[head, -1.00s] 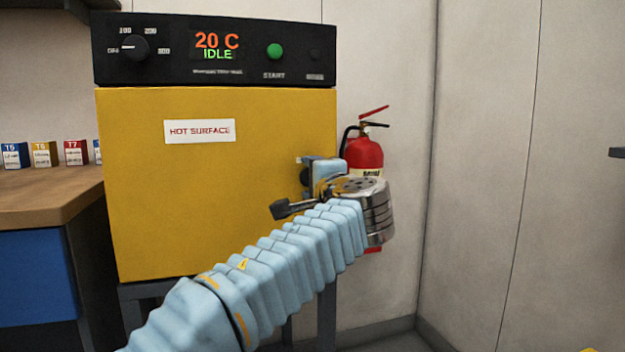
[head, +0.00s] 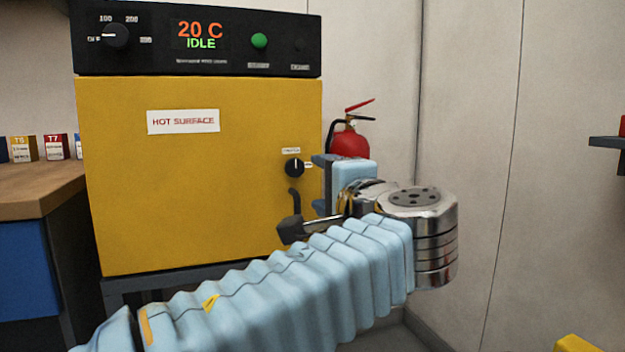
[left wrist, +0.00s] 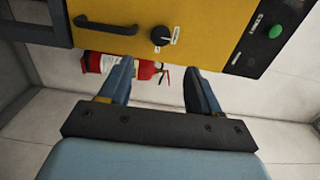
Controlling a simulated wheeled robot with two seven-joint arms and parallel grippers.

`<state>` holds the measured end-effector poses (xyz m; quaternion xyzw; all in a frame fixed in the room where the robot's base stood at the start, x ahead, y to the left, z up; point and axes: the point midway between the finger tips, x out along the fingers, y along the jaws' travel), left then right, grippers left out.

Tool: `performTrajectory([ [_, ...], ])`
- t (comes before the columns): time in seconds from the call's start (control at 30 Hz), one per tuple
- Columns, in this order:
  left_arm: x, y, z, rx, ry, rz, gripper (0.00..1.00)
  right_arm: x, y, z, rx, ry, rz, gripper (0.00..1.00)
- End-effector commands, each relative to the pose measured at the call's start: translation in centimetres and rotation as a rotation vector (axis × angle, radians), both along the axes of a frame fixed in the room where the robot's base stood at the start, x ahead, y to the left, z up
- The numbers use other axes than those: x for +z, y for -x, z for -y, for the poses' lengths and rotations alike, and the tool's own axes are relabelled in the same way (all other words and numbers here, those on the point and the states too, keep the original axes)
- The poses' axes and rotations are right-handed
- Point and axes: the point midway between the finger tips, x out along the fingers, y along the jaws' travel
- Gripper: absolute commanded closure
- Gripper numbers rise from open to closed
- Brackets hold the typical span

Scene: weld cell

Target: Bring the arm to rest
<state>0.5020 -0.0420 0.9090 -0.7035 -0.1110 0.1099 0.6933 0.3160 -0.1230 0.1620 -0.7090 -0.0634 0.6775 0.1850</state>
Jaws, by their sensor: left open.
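My left arm reaches in from the lower left of the head view in its pale blue sleeve. My left gripper (head: 319,183) is at the arm's far end, just right of the oven door's knob and handle in the picture. In the left wrist view its two dark blue fingers (left wrist: 158,86) stand well apart with nothing between them. The fingers look clear of the oven's dark handle (left wrist: 107,27) and knob (left wrist: 162,36). My right gripper is not in view.
The yellow oven (head: 200,215) fills the left half; its display reads 20 C and IDLE. A red fire extinguisher (head: 350,144) is behind my gripper. A wooden bench (head: 40,190) with small boxes is at far left. A dark shelf (head: 605,142) juts in at right.

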Motion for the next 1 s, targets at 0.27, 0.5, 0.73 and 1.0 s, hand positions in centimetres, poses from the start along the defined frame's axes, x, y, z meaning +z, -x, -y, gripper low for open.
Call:
performTrajectory([
  [0.27, 0.0, 1.0, 0.3, 0.001, 0.001, 0.000, 0.37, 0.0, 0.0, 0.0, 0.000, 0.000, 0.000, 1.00],
  [0.5, -1.0, 0.4, 0.4, -0.005, -0.006, -0.021, 0.37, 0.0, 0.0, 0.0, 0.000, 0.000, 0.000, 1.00],
  [0.73, -13.6, -5.5, 1.2, -0.088, -0.023, -0.287, 0.37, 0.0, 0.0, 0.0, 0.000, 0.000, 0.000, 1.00],
  [1.0, -37.3, -8.2, -1.5, -0.157, 0.166, -0.781, 0.37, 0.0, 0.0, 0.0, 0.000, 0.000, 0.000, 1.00],
])
